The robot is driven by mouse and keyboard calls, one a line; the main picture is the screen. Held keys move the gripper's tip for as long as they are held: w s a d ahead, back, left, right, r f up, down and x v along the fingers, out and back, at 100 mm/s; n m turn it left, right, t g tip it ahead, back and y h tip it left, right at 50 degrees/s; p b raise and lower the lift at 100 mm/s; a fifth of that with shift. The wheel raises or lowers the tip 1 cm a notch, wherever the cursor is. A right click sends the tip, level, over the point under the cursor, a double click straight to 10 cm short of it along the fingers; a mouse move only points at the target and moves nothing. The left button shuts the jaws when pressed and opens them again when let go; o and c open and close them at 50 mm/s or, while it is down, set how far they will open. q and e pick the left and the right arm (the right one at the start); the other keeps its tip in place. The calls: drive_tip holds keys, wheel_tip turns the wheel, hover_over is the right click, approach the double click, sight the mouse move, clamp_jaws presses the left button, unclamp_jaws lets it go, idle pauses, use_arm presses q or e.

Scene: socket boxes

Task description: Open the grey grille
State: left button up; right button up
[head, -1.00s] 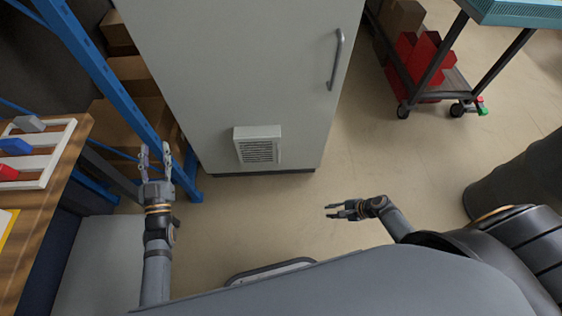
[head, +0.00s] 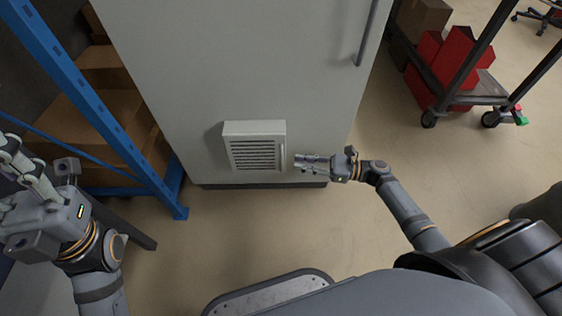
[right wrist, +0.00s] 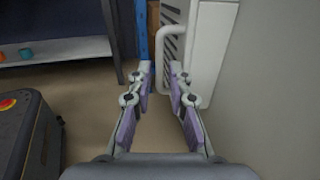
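The grey grille (head: 254,154) is a slatted panel in a pale housing low on the front of a tall grey cabinet (head: 240,60). It looks closed. A thin vertical handle (head: 282,157) is on its right side; the handle also shows in the right wrist view (right wrist: 162,62), beyond the fingertips. My right gripper (head: 298,163) is just right of the grille, pointing left at the handle. In the right wrist view the right gripper (right wrist: 160,72) is open, with nothing between its fingers. My left gripper (head: 12,165) is raised at the left edge, fingers apart, away from the grille.
A blue rack (head: 90,110) with cardboard boxes (head: 105,120) stands left of the cabinet. A trolley (head: 470,90) with red bins (head: 455,60) is at the right. The floor (head: 390,250) before the cabinet is clear.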

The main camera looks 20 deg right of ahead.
sight(281, 169)
drive_tip(key=b+x, duration=0.1)
drive_tip(key=x, duration=0.5)
drive_tip(key=shift+w+a+b, duration=0.25)
drive_tip(key=shift+a+b, duration=0.1)
drive_tip(key=shift+b, duration=0.05)
clamp_jaws()
